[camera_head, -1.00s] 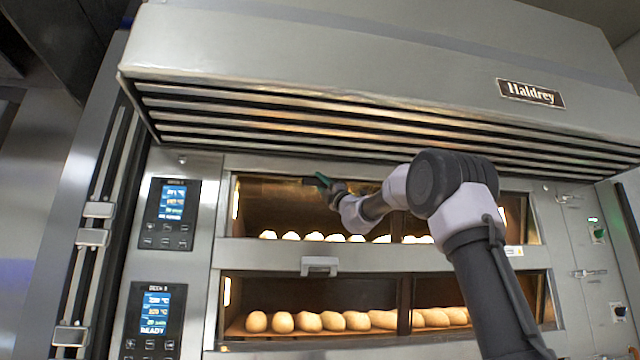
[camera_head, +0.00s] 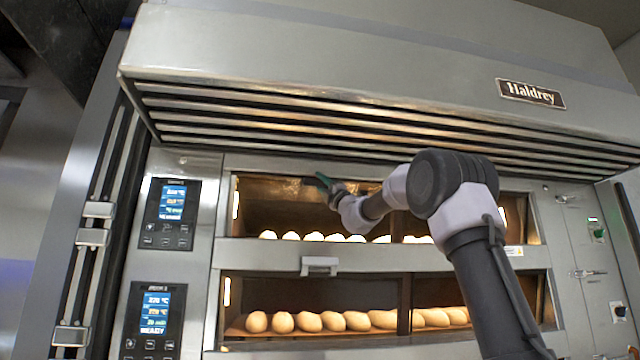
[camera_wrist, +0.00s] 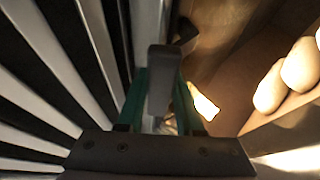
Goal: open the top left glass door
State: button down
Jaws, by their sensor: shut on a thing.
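The top left glass door (camera_head: 270,205) is in the upper deck, with a row of pale rolls (camera_head: 292,236) showing in its lit opening. My gripper (camera_head: 324,181) is at the upper edge of this opening, its green fingertips partly hidden by the wrist. In the wrist view, a grey door handle (camera_wrist: 163,75) stands between the two green fingers, and my gripper (camera_wrist: 155,98) is shut on it. The rolls also show at the right of the wrist view (camera_wrist: 300,65). How far the door is tilted is hard to tell.
A slatted hood (camera_head: 350,120) overhangs closely above my gripper. The lower deck's door handle (camera_head: 319,265) sits below it, with rolls behind glass. Control panels (camera_head: 170,213) are at the left. My arm covers part of the upper right opening.

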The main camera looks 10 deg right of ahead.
dwell(0.4)
jog(key=shift+s+r+m+h, duration=0.2)
jog(key=shift+r+m+h, duration=0.05)
jog(key=shift+m+h, duration=0.35)
jog(key=shift+r+m+g+h, duration=0.25)
jog(key=shift+m+g+h, duration=0.25)
jog(key=shift+m+h, duration=0.3)
jog(key=c, duration=0.6)
grip_release()
jog(key=shift+s, duration=0.1)
jog(key=shift+o, duration=0.2)
jog(key=shift+s, duration=0.1)
jog(key=v, duration=1)
jog(key=shift+s, duration=0.25)
